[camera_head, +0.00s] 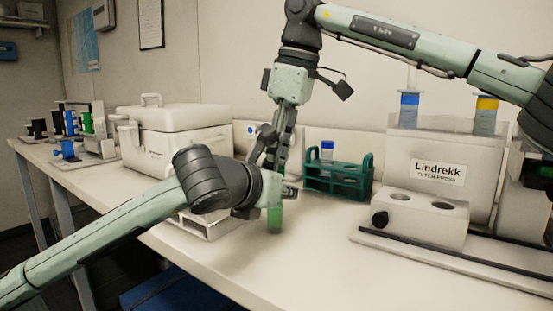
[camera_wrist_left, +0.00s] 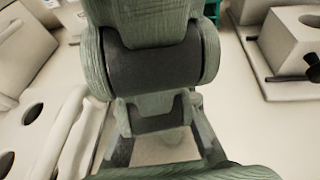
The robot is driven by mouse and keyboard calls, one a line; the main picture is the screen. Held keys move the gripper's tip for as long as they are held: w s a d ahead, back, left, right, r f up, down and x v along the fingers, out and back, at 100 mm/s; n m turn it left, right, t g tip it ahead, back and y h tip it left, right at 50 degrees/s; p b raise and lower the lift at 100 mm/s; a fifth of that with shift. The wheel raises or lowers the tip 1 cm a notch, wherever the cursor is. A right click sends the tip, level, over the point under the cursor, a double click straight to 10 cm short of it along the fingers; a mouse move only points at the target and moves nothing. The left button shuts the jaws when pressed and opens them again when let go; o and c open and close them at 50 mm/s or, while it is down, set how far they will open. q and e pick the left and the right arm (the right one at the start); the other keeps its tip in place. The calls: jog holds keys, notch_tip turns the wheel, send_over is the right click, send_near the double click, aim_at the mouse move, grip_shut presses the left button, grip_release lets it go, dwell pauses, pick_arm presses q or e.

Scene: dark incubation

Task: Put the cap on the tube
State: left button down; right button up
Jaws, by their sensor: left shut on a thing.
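A tube with green contents (camera_head: 274,216) stands upright over the bench, its lower part visible below my left gripper (camera_head: 284,193). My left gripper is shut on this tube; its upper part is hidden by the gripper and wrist. My right gripper (camera_head: 270,153) points down from above, right over the left gripper. Its fingertips are partly hidden behind my left wrist, so I cannot tell whether they are open or shut. I cannot make out a loose cap. In the left wrist view, grey-green gripper parts fill the middle and hide the tube.
A green rack (camera_head: 350,187) holding a blue-capped tube (camera_head: 327,151) stands just right of the grippers. A white cooler box (camera_head: 178,135) is at left. The Lindrekk unit (camera_head: 466,172) and a white block with holes (camera_head: 425,222) are at right. The front middle of the bench is clear.

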jog(key=o, duration=0.3)
jog(key=shift+a+v, duration=0.2)
jog(key=shift+v, duration=0.55)
jog(key=shift+a+v, duration=0.15)
jog(key=shift+v, duration=0.6)
jog(key=shift+a+v, duration=0.2)
jog(key=shift+v, duration=0.55)
jog(key=shift+w+r, duration=0.1)
jog(key=shift+c, duration=0.4)
